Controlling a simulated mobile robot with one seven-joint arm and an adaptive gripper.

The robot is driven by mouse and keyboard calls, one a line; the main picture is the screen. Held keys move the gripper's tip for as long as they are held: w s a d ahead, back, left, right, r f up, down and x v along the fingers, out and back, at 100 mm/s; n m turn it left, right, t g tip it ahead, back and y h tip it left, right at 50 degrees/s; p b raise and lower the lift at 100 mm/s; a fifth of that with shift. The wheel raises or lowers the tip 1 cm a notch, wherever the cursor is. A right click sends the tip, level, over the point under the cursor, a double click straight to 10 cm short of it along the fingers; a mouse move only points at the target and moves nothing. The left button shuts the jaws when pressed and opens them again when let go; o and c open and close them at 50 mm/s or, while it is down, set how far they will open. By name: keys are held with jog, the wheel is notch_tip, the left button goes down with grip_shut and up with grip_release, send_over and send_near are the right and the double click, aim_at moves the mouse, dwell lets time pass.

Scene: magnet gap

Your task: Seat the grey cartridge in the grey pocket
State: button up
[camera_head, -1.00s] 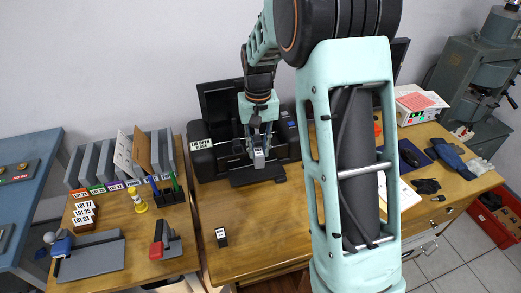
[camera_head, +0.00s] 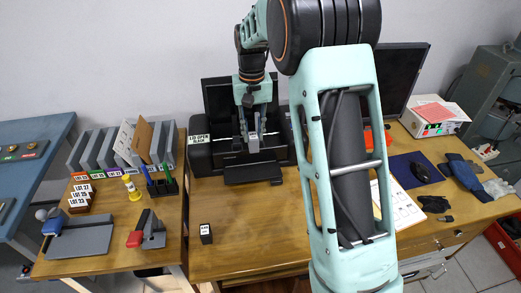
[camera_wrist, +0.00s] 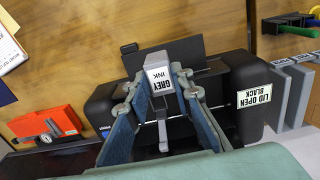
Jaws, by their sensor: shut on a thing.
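The grey cartridge (camera_wrist: 158,62) is a small block with a white label reading GREY INK. My gripper (camera_wrist: 160,93) is shut on it, with one finger on each side, in the wrist view. In the head view the gripper (camera_head: 249,132) holds the cartridge (camera_head: 254,145) at the open black printer (camera_head: 200,155). The printer also shows in the wrist view (camera_wrist: 248,75), with a label reading LID OPEN BLACK. I cannot make out the grey pocket; the fingers and cartridge cover much of the printer's middle. I cannot tell whether the cartridge touches the printer.
A small black block (camera_head: 206,234) with a white label stands on the wooden desk. The printer's front tray (camera_head: 252,173) juts over the desk. A monitor (camera_head: 402,80) stands at the right. The left table holds a stapler (camera_head: 146,236) and grey file holders. The desk front is mostly clear.

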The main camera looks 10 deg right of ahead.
jog(key=shift+w, duration=0.15)
jog(key=shift+w+d+f+p, duration=0.6)
jog(key=shift+w+d+f, duration=0.1)
jog(key=shift+w+f, duration=1.5)
jog(key=shift+w+d+f+p, duration=0.55)
jog(key=shift+w+d+f, duration=0.1)
jog(key=shift+w+f, duration=1.5)
jog(key=shift+w+d+f+p, duration=0.6)
jog(key=shift+w+d+f, duration=0.1)
jog(key=shift+w+f, duration=1.5)
jog(key=shift+f, duration=0.15)
jog(key=o, duration=0.9)
